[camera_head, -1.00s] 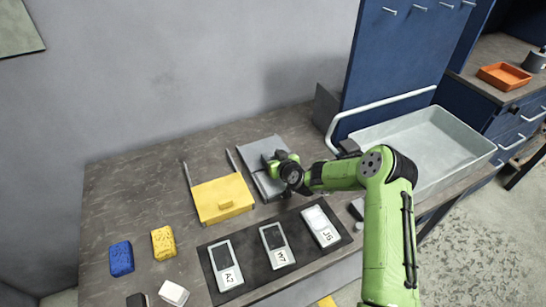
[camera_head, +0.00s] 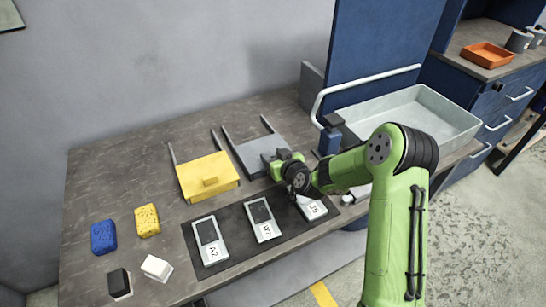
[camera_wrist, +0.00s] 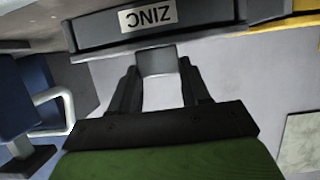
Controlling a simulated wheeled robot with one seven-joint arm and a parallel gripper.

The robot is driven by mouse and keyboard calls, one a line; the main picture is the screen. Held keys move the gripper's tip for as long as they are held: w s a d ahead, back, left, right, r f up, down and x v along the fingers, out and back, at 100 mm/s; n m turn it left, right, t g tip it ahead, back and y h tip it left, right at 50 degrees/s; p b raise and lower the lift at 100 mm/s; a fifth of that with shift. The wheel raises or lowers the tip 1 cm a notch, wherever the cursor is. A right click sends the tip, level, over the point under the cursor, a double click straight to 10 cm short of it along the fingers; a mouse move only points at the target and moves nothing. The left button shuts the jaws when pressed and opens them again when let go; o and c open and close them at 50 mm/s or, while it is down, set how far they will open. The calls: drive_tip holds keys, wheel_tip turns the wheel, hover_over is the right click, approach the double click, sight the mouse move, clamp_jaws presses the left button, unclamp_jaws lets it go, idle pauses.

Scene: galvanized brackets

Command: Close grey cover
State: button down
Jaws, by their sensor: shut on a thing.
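The grey cover (camera_head: 254,150) lies over the front part of its two rails, whose rear ends stick out bare behind it. My gripper (camera_head: 280,162) is at its front right, and the arm hides part of that edge. In the wrist view the dark grey front with an upside-down ZINC label (camera_wrist: 146,17) fills the top. There my gripper (camera_wrist: 157,78) is shut on the small grey handle (camera_wrist: 157,59), one finger on each side.
A yellow cover (camera_head: 208,170) sits to the left on its own rails. In front, a dark mat (camera_head: 235,222) carries labelled devices A2, W7 and J5. Sponges (camera_head: 148,220) lie at left. A grey tray (camera_head: 410,110) stands at right beside a blue panel.

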drive_tip(key=c, duration=0.9)
unclamp_jaws()
drive_tip(key=shift+s+f, duration=0.1)
drive_tip(key=o, duration=0.4)
drive_tip(key=shift+s+d, duration=0.1)
drive_tip(key=shift+s, duration=0.05)
drive_tip(key=b+v, duration=0.1)
drive_tip(key=v, duration=0.6)
drive_tip(key=b+v, duration=0.1)
drive_tip(key=v, duration=0.7)
drive_tip(key=shift+s+r, duration=0.25)
drive_tip(key=shift+r, duration=0.1)
